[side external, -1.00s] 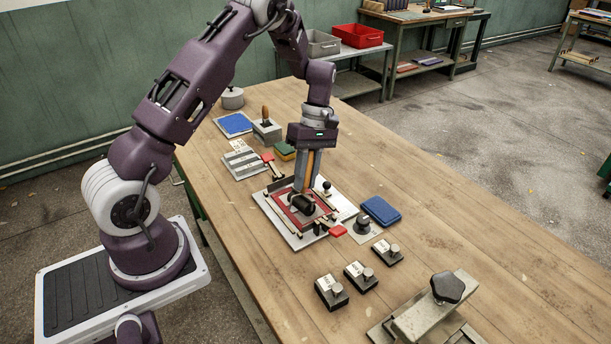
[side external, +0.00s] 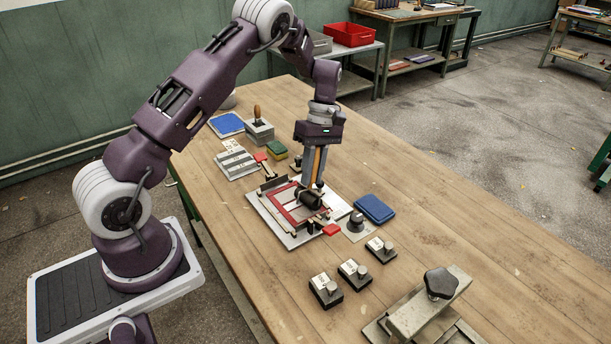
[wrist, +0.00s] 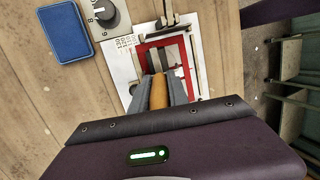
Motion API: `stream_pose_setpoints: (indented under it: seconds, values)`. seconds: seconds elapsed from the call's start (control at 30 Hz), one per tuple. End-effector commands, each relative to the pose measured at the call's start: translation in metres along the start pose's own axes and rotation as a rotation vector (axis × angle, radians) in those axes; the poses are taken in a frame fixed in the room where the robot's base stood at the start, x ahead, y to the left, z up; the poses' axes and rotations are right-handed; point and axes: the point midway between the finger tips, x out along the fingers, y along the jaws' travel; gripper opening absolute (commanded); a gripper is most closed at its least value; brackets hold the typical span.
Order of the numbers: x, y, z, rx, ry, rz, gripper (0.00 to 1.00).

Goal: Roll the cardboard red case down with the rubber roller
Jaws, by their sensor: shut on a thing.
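My gripper (side external: 314,184) points down and is shut on the roller's orange-brown handle (wrist: 159,92), which stands between the fingers in the wrist view.
A blue pad (side external: 375,208) and a grey knob on a plate (side external: 356,223) are right of the fixture. Several black blocks with labels (side external: 354,271) stand in front. A clamp press (side external: 430,305) is at the front right. Bare bench lies to the right.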

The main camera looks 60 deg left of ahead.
Motion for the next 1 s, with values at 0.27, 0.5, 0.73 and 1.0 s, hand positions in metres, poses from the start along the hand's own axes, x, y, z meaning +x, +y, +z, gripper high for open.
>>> stream_pose_setpoints:
  seconds: [0.27,0.5,0.73,1.0]
  values:
    - [0.007,-0.016,0.000,-0.001,-0.003,-0.002,0.00]
    - [0.013,-0.038,-0.001,-0.001,-0.002,-0.004,0.00]
    - [0.014,-0.039,-0.001,0.000,-0.002,-0.004,0.00]
    - [-0.009,-0.045,0.003,0.000,0.000,0.000,0.00]
